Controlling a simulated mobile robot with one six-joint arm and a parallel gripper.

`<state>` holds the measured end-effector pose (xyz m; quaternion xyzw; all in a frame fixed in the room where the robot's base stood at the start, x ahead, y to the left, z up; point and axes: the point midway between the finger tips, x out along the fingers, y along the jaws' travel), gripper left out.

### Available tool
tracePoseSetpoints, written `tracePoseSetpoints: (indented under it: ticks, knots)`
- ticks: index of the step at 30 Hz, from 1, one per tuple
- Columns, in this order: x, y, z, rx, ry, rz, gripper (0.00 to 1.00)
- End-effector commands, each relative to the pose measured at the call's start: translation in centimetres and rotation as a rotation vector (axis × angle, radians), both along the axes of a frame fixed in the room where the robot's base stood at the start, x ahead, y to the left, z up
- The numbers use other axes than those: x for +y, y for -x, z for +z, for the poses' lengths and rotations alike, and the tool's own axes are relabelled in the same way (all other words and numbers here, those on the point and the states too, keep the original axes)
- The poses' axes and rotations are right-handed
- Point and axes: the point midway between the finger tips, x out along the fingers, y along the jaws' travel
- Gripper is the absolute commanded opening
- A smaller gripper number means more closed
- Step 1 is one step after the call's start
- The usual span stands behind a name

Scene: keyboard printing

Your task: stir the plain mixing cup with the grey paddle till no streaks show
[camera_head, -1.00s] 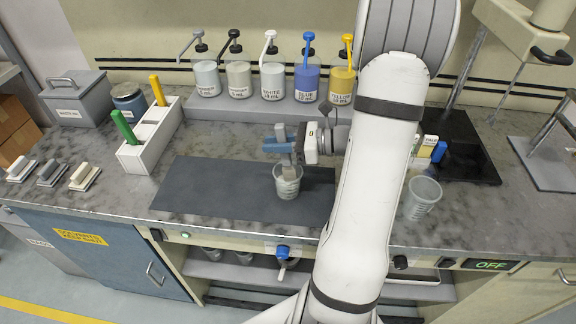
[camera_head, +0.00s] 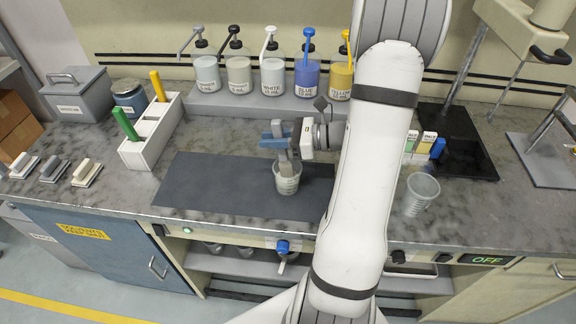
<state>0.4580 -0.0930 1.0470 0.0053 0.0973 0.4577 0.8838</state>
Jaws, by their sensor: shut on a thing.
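The mixing cup (camera_head: 287,184) is a small translucent cup standing upright on the dark mat. The grey paddle (camera_head: 283,160) points down into the cup's mouth, and its lower end is hidden inside. My gripper (camera_head: 279,142), with blue fingers, is shut on the paddle's upper part just above the cup. The contents of the cup are too small to show whether streaks remain. A second translucent cup (camera_head: 420,194) stands on the bare counter to the right of my arm.
The dark mat (camera_head: 215,188) has clear room left of the cup. A white rack (camera_head: 150,146) holds a green and a yellow handle. Pump bottles, including a blue one (camera_head: 307,77), stand on the shelf behind. Three pale-handled blocks, one here (camera_head: 87,173), lie at the far left.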

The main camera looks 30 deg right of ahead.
Motion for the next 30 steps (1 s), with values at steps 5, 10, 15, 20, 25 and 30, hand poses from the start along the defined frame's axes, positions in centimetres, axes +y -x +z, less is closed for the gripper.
tracePoseSetpoints:
  ticks: [5, 10, 15, 20, 25, 30]
  knots:
    - [0.1, -0.3, 1.9, -0.001, 0.001, 0.0, 0.0]
    - [0.3, -0.6, 3.6, -0.001, 0.001, -0.001, 0.0]
    - [0.4, -0.9, 5.3, -0.002, 0.001, 0.0, 0.0]
    - [0.6, -1.2, 6.9, -0.001, 0.0, 0.001, 0.0]
    - [0.7, -1.5, 8.4, -0.001, 0.0, 0.001, 0.0]
    - [0.7, -1.6, 8.5, -0.001, 0.001, 0.0, 0.0]
